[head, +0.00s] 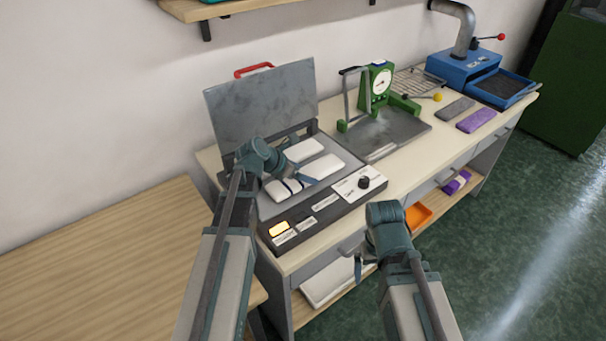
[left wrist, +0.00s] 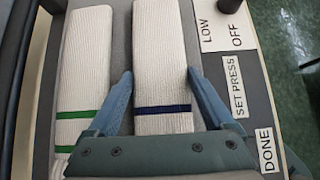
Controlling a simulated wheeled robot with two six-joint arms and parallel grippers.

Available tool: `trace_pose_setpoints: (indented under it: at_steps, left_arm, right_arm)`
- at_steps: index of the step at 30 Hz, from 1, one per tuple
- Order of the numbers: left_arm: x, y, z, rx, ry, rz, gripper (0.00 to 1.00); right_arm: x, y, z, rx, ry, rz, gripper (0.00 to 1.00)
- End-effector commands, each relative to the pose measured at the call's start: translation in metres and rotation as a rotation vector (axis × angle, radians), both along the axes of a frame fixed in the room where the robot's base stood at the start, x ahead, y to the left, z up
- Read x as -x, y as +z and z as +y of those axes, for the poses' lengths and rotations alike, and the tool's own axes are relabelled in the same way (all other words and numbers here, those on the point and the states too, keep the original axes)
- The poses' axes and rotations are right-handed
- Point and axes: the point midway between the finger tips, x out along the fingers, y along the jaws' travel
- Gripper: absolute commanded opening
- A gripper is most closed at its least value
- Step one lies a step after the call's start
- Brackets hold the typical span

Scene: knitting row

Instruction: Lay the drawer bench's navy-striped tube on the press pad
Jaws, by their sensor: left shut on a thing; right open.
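The navy-striped tube (head: 323,166) is a white ribbed knit with a navy band. It lies lengthwise over the grey press pad (head: 262,206), on the side toward the controls, and seems to rest on it. My left gripper (head: 296,172) is shut on it, one finger along each side; the band shows between the fingers in the left wrist view (left wrist: 161,107). A green-striped white tube (left wrist: 85,75) lies beside it on the lid side, also in the head view (head: 305,149). My right gripper (head: 365,266) is open and empty in front of the bench.
The press lid (head: 262,100) stands open behind the pad. The control panel (head: 359,183) has a dark knob and a lit yellow button (head: 279,229). A green gauge stand (head: 380,84) and grey and purple pieces (head: 476,121) are to the right. A bare wooden table (head: 110,250) is at left.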

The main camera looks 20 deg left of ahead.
Motion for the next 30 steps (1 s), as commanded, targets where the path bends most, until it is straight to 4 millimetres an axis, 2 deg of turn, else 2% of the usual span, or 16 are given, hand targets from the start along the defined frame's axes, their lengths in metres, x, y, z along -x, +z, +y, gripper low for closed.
trace_pose_setpoints:
  at_steps: [1,2,4,14,24,30]
  left_arm:
    - [0.0,-0.003,0.0,0.0,0.0,0.0,0.34]
    - [0.0,-0.002,0.0,0.0,0.0,0.0,0.9]
    - [0.0,-0.002,0.0,0.0,0.0,0.0,1.0]
    - [0.0,0.005,0.0,0.0,0.0,0.0,1.0]
    - [0.037,0.054,0.028,0.0,0.003,0.0,1.0]
    - [0.055,0.075,0.042,0.001,0.002,0.0,1.0]
  right_arm:
    - [0.0,-0.004,0.0,0.0,0.0,0.0,1.0]
    - [0.0,-0.002,0.0,0.0,0.0,0.0,1.0]
    - [0.0,-0.002,0.0,0.0,0.0,0.0,1.0]
    - [0.0,0.005,0.0,0.0,0.0,0.0,1.0]
    - [0.0,0.054,0.0,0.0,0.0,0.0,1.0]
    - [0.0,0.075,0.0,0.0,0.0,0.0,1.0]
